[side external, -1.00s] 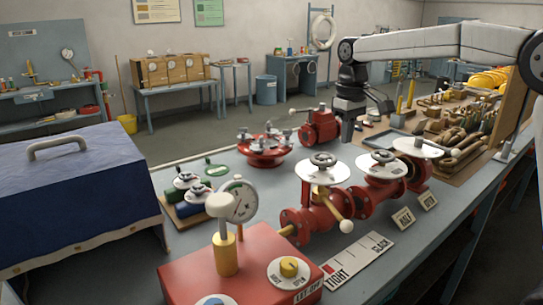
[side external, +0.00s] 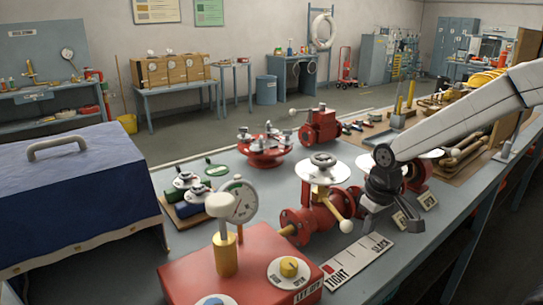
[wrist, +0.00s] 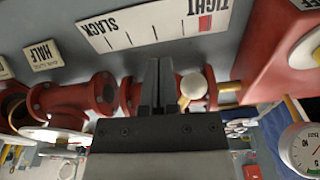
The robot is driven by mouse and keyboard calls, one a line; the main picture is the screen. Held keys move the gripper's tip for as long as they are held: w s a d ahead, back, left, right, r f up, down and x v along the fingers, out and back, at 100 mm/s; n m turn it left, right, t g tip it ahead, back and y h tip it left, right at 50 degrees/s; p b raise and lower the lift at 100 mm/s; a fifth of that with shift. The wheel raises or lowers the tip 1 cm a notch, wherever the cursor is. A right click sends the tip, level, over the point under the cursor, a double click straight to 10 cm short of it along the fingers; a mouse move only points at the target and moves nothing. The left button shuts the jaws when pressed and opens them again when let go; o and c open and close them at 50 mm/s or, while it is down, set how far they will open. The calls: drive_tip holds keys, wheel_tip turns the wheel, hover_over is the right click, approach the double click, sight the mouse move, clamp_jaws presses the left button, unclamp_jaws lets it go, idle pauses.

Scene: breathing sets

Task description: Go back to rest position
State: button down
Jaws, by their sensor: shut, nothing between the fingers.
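My gripper (side external: 369,228) points down at the right of the red valve pipe (side external: 316,220), close above the bench beside the SLACK end of the white TIGHT/SLACK scale plate (side external: 358,262). In the wrist view my gripper (wrist: 157,62) is shut and empty, its fingers together between the scale plate (wrist: 150,32) and the red pipe (wrist: 102,92). A cream ball-ended lever (wrist: 192,86) shows just right of the fingers. I cannot tell whether the fingertips touch anything. My arm hides part of the red valves behind it.
A red box (side external: 235,270) with a gauge (side external: 236,200) stands at the front. A red manifold (side external: 265,148), hand tools and a blue-covered case (side external: 75,195) lie around. Bare bench shows in front of the scale.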

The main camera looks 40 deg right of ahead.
drive_tip(key=shift+n+t, duration=0.4)
drive_tip(key=shift+t, duration=0.1)
drive_tip(key=s+a+f, duration=0.2)
drive_tip(key=s+f, duration=0.2)
drive_tip(key=s, duration=0.1)
drive_tip(key=shift+a+f, duration=0.3)
drive_tip(key=shift+a, duration=0.1)
drive_tip(key=shift+s+a+f, duration=0.15)
drive_tip(key=shift+a+f, duration=0.1)
drive_tip(key=shift+a, duration=0.05)
